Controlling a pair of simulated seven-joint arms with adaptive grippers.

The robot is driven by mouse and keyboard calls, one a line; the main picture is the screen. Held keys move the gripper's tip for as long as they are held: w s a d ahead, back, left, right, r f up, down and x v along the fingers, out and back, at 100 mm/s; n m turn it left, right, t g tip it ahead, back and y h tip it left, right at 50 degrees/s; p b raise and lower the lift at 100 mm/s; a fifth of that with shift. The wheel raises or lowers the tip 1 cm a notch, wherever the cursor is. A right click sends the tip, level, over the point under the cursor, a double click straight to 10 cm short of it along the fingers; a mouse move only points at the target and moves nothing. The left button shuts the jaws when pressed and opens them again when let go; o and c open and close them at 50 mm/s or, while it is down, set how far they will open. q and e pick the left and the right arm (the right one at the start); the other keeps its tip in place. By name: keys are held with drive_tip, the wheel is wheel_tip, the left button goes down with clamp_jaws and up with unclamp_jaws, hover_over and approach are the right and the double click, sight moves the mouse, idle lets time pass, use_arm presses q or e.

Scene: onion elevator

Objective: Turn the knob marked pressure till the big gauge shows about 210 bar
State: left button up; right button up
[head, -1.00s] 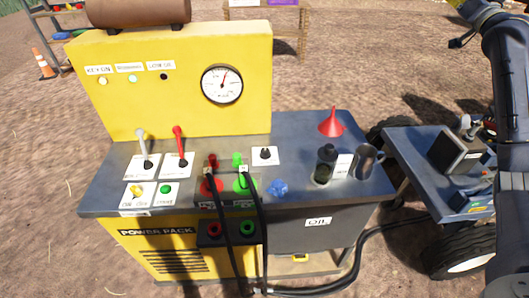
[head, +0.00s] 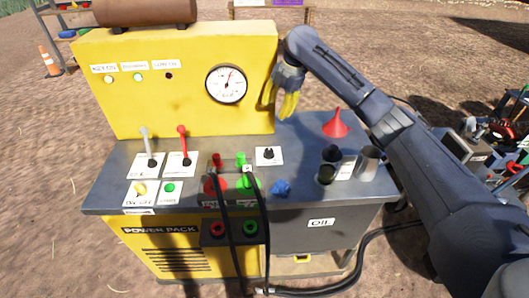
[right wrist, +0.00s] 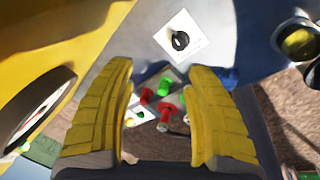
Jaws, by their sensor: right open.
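The black knob (head: 268,153) sits on a white plate on the grey top of the power pack, right of the red lever; its label is too small to read. The big round gauge (head: 226,83) is on the yellow upright panel, its needle pointing up and slightly right. My right gripper (head: 288,104), with yellow fingers, hangs open and empty beside the panel's right edge, above and behind the knob. In the right wrist view the knob (right wrist: 180,41) lies beyond the fingertips (right wrist: 160,75), apart from them; the gauge (right wrist: 38,105) is cut off at left. My left gripper is out of view.
A red funnel (head: 336,123), a dark bottle (head: 327,171) and a grey mug (head: 368,162) stand right of the knob. A blue valve handle (head: 281,188) lies in front. A red lever (head: 183,143) stands left.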

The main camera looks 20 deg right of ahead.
sight(269, 150)
drive_tip(key=a+f+n, duration=0.1)
drive_tip(key=f+n, duration=0.1)
drive_tip(key=f, duration=0.4)
drive_tip(key=s+a+f+n+g+h, duration=0.1)
drive_tip(key=f, duration=0.5)
drive_tip(key=s+a+f+n+h, duration=0.1)
drive_tip(key=f+n, duration=0.1)
drive_tip(key=f, duration=0.4)
drive_tip(key=shift+f+n+g, duration=0.3)
clamp_jaws()
